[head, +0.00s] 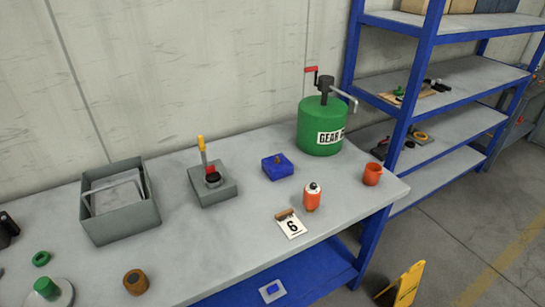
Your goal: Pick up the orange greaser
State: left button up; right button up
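The orange greaser (312,199) stands upright on the grey workbench (245,245), near its front edge and right of the middle. It is a small orange cylinder with a white band and a dark tip on top. Nothing touches it, and nothing hides it in the head view. Neither my left nor my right gripper shows in this view.
A card marked 6 (290,224) lies just front-left of the greaser. An orange-red mug (372,174) stands to its right, a blue block (277,167) behind-left, and a green gear oil drum (319,126) behind. Blue shelving (403,105) stands beyond the bench's right end.

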aim_at(311, 199)
jog(key=k+l+u, duration=0.25)
jog(key=u, duration=0.2)
jog(key=k+l+u, duration=0.4)
jog(key=i+j, duration=0.05)
jog(key=i, duration=0.05)
